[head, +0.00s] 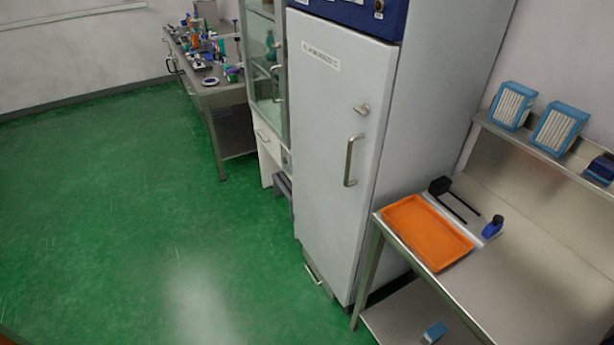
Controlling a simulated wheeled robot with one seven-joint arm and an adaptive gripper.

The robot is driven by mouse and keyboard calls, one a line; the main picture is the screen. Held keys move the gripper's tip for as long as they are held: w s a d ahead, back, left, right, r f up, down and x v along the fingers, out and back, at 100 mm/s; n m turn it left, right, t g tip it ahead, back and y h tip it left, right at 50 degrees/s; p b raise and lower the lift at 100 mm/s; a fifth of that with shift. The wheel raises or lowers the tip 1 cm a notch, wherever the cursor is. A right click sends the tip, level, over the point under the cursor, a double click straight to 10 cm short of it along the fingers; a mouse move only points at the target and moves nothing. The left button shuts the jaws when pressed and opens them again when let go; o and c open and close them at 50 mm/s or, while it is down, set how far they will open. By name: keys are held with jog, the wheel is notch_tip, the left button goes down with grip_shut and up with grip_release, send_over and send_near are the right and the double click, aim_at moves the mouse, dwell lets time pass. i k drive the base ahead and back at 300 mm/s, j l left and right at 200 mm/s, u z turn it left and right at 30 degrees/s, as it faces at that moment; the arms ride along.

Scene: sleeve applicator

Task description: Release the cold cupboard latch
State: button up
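The cold cupboard (335,130) is a tall pale grey cabinet with a dark blue panel at its top, right of centre in the head view. Its door is shut. A small metal latch (361,109) sits on the door near its right edge, above a vertical bar handle (353,160). A narrow label (320,54) is high on the door. The exact turn of the latch is too small to tell. My gripper is not in view.
A steel bench (540,255) with an orange tray (427,231) and a slide fixture (462,211) stands right of the cupboard. Blue boxes (512,105) are on its shelf. A glass-fronted cabinet (262,60) and a cluttered table (222,95) stand left. The green floor (130,210) is clear.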

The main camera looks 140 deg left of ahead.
aim_at(363, 110)
jog(key=u, duration=4.2)
jog(key=i+j+z, duration=0.2)
jog(key=i, duration=0.35)
jog(key=i+l, duration=0.05)
jog(key=l, duration=0.05)
